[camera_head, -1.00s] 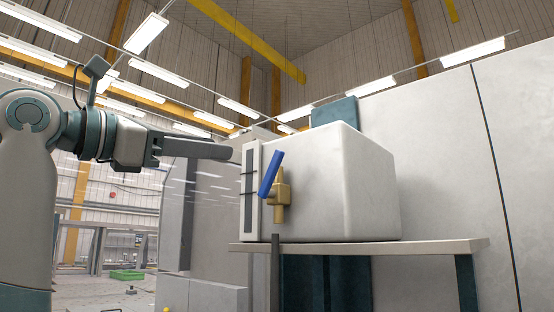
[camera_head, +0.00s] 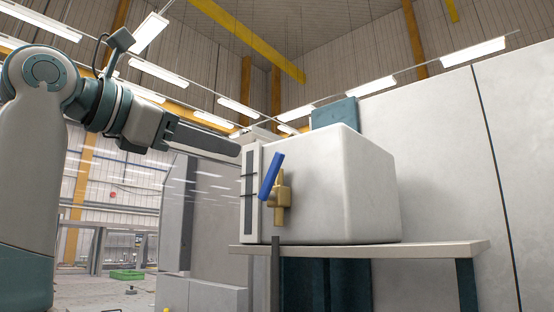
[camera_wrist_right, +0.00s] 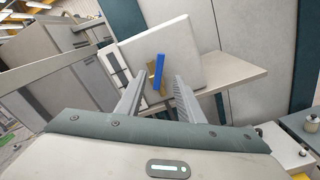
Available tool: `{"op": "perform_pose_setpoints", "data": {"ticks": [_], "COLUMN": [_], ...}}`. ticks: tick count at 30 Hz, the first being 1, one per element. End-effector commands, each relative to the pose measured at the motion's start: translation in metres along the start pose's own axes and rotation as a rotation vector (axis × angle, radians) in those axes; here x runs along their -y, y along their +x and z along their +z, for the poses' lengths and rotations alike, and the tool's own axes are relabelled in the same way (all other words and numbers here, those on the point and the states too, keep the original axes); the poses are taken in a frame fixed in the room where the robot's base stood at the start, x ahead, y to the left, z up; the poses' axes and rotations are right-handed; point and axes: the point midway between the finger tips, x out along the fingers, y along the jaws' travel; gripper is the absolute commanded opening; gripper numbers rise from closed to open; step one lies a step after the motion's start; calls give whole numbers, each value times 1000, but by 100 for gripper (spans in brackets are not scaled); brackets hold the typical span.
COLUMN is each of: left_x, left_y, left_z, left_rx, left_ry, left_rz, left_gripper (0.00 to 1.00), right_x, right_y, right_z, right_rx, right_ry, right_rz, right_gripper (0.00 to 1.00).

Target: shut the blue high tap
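The blue high tap is a brass-coloured valve body (camera_head: 282,196) with a blue lever (camera_head: 271,176), on the face of a white box (camera_head: 350,190). The lever stands steeply, its top leaning slightly right in the head view. The brass body is partly hidden there.
The box stands on a pale shelf (camera_head: 430,246). A dark strip (camera_head: 249,190) runs down the box's front left edge. A large grey panel (camera_head: 450,150) stands at the right. Open hall floor lies at the lower left.

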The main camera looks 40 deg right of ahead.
Motion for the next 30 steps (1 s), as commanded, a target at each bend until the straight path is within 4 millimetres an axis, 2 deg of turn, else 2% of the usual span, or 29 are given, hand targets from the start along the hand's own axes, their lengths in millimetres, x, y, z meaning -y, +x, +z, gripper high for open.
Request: {"op": "perform_pose_setpoints", "data": {"ticks": [21, 27, 30], "left_x": [0, 0, 0], "left_y": [-50, -58, -60], "left_z": [-5, -6, -6], "left_rx": [-1, -1, -1], "left_ry": [0, -1, -1], "left_rz": [1, 1, 1], "left_gripper": [31, 31, 31], "right_x": [-1, 0, 0], "right_y": [123, 146, 152], "right_z": [2, 1, 0], "right_rx": [-1, 0, 0], "right_ry": [0, -1, -1], "right_rz": [-3, -4, -2], "right_gripper": [34, 34, 34]}}
